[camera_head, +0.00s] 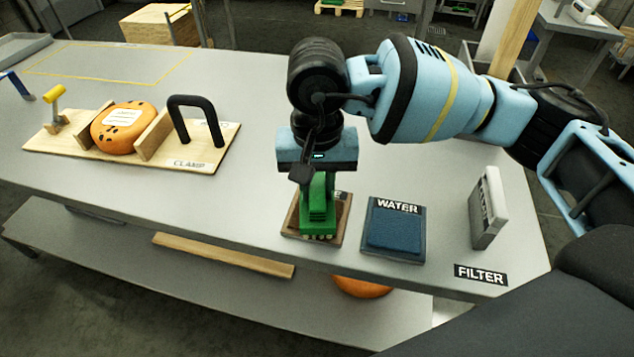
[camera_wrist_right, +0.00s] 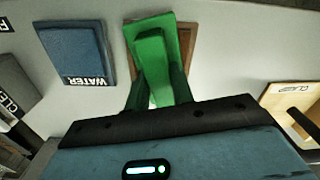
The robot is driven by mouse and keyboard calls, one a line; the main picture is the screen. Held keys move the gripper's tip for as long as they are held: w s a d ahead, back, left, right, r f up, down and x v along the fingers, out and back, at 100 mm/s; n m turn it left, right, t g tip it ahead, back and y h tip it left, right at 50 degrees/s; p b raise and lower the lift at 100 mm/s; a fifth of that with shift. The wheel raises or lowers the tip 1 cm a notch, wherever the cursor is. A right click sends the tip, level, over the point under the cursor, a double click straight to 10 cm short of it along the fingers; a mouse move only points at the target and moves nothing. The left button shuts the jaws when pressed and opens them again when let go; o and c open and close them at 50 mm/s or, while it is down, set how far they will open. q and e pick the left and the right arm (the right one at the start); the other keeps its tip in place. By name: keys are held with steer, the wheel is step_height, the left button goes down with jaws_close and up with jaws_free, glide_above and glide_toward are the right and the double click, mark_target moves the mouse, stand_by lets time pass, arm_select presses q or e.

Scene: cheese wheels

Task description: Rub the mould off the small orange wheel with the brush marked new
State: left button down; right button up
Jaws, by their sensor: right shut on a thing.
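An orange wheel (camera_head: 124,130) with dark spots and a pale label sits between two wooden blocks on the board marked CLAMP (camera_head: 75,150), at the left of the bench. My right gripper (camera_head: 314,180) points down and is shut on a green brush (camera_head: 318,208). The brush is over a brown-framed tray (camera_head: 292,222); I cannot tell whether it touches the tray. The brush also shows in the right wrist view (camera_wrist_right: 153,55) between the fingers. Its marking is not readable. My left gripper is not in view.
A blue pad marked WATER (camera_head: 394,232) lies right of the tray. A pale upright block (camera_head: 487,208) and a FILTER label (camera_head: 480,274) are farther right. A black handle (camera_head: 196,118) stands on the clamp board. Another orange wheel (camera_head: 362,287) is on the lower shelf.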

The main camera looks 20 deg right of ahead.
mark_target(317, 185)
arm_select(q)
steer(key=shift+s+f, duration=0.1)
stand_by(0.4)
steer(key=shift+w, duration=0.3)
arm_select(e)
steer(key=shift+f, duration=0.15)
